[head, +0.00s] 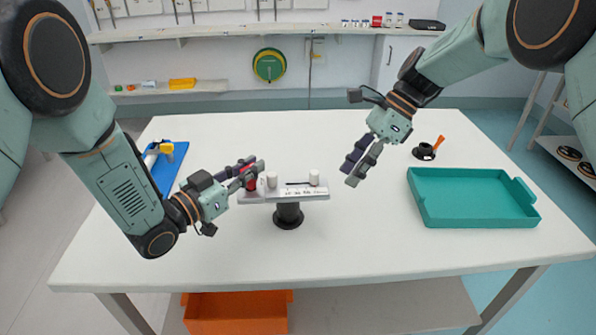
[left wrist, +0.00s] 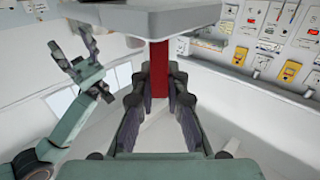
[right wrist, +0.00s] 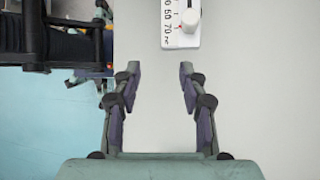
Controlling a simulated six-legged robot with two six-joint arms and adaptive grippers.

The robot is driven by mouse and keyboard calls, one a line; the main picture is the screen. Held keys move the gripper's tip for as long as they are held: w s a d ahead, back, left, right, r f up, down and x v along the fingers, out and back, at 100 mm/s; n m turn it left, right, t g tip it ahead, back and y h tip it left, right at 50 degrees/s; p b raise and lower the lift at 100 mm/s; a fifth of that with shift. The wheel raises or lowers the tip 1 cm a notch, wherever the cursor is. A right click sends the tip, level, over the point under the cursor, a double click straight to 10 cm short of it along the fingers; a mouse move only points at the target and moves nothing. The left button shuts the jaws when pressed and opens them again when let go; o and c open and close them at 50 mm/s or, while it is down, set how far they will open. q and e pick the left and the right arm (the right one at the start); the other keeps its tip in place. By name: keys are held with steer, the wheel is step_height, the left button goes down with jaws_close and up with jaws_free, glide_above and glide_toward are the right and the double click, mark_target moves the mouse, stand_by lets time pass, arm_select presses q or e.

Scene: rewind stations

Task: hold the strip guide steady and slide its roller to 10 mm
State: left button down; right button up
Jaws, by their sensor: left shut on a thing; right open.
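The strip guide (head: 285,194) is a pale bar with a printed scale on a black pedestal (head: 289,215). Two white upright cylinders stand on it, one near its left end (head: 272,180) and the roller (head: 313,178) near its right end, with a dark slot between. My left gripper (head: 251,174) is shut on the red handle (left wrist: 158,70) at the guide's left end. My right gripper (head: 357,168) is open and empty, above and right of the roller. The right wrist view shows the roller (right wrist: 190,19) beyond the fingertips (right wrist: 157,70), beside the high scale numbers; its exact reading is unclear.
A teal tray (head: 424,207) lies at the table's right, with a black holder (head: 424,152) and orange item behind it. A blue board (head: 172,175) with a yellow-topped object lies at the left. An orange bin (head: 240,312) sits below. The table around the pedestal is clear.

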mark_target(315, 171)
steer(key=s+f+m+t+y, duration=0.1)
steer(key=m+t+y, duration=0.1)
steer(key=t, duration=0.2)
steer(key=s+d+f+m+t+y, duration=0.1)
steer(key=m+t+y, duration=0.1)
steer(key=t+y, duration=0.1)
steer(key=s+d+f+m+t+y, duration=0.1)
steer(key=f+m+t+y, duration=0.1)
steer(key=t, duration=0.3)
steer(key=shift+s+d+t+y, duration=0.1)
steer(key=shift+s+t+y, duration=0.25)
steer(key=shift+y, duration=0.35)
steer(key=x, duration=1.1)
steer(key=shift+w+a, duration=0.15)
steer(key=shift+a, duration=0.15)
jaws_close()
